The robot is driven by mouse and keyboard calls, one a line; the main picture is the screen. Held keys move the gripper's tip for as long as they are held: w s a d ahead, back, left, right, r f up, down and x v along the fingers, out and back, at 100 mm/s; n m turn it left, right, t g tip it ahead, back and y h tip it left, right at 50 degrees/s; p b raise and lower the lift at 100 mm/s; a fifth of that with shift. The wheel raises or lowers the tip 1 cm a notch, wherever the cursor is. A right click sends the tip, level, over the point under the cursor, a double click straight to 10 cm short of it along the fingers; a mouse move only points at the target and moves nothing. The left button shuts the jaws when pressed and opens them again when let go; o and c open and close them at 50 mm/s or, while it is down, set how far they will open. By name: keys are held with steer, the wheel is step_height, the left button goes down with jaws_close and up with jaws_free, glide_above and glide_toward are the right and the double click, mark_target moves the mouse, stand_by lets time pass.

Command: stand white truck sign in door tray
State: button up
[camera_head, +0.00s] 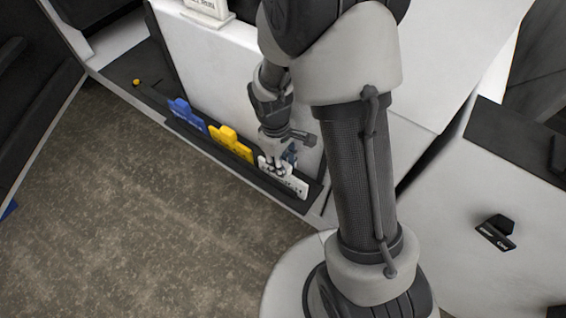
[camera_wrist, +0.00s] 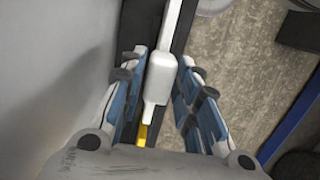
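The white truck sign (camera_head: 291,184) stands upright in the right-hand end of the dark door tray (camera_head: 147,97), partly hidden by my gripper. My gripper (camera_head: 285,158) is right above it, pointing down. In the wrist view the sign (camera_wrist: 161,75) is seen from above as a narrow white shape between the two blue-padded fingers (camera_wrist: 160,95). The fingers are apart, with a gap visible on each side of the sign. The sign's bottom edge is not clearly visible.
A yellow sign (camera_head: 231,143) and a blue sign (camera_head: 187,114) stand in the same tray, to the left. The white door panel (camera_head: 205,65) rises behind the tray. A small dark part (camera_head: 495,232) lies on the white surface at right. The floor (camera_head: 130,210) in front is clear.

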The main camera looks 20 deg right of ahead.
steer(key=shift+w+a+r+p, duration=0.15)
steer(key=shift+r+p, duration=0.85)
steer(key=shift+r, duration=0.4)
steer(key=shift+o, duration=0.3)
steer(key=o, duration=0.5)
steer(key=shift+c, duration=0.3)
steer(key=c, duration=0.5)
